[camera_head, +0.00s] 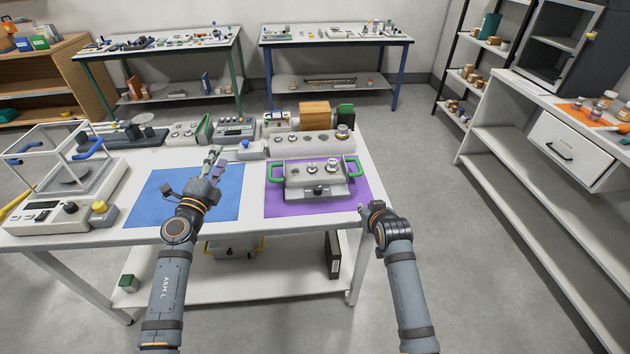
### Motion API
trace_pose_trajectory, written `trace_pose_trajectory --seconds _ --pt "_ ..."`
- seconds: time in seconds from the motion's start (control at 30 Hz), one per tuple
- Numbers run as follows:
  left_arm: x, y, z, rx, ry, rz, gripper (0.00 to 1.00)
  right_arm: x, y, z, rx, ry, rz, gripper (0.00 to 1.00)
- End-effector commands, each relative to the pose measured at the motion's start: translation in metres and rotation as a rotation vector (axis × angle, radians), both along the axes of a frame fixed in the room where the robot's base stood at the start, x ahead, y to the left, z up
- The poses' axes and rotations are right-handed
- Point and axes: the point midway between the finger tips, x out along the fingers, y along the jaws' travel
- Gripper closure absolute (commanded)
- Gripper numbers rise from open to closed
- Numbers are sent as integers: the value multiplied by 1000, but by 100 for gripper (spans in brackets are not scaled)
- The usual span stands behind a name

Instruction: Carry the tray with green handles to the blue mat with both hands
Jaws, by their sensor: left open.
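The grey tray with green handles (299,188) sits on the purple mat (278,208), with a left handle (275,173) and a right handle (354,168). Several metal weights stand in it. The blue mat (222,203) lies to its left, bare but partly hidden by my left arm. My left gripper (216,158) is open above the far part of the blue mat, left of the tray and apart from it. My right gripper (365,211) is at the table's front right corner, right of and nearer than the tray; its fingers are too small to read.
A glass-sided balance (70,180) stands at the table's left. Instruments and a grey weight block (315,142) line the back, close behind the tray. A shelf unit (540,160) stands at the right, with open floor between.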

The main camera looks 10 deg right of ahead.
Motion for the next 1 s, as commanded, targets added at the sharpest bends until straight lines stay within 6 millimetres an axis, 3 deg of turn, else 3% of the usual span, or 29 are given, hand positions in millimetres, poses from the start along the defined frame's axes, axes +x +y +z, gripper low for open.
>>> trace_pose_trajectory --seconds 0.03,0.1,0.2,0.3,0.73,1.0 --pt "14 -21 -12 131 37 -97 59 22 6 12 8 -49 4 84" --pt "22 -44 -39 303 118 -229 59 46 14 27 15 -112 8 84" --pt "25 -58 -72 472 232 -359 59 69 22 43 21 -175 15 84" --pt "22 -61 -92 559 308 -427 59 80 27 51 25 -208 19 84" --pt "24 -64 -101 583 332 -448 59 88 28 52 25 -217 20 84" --pt "55 -90 -117 579 332 -449 59 128 28 36 24 -215 21 84"
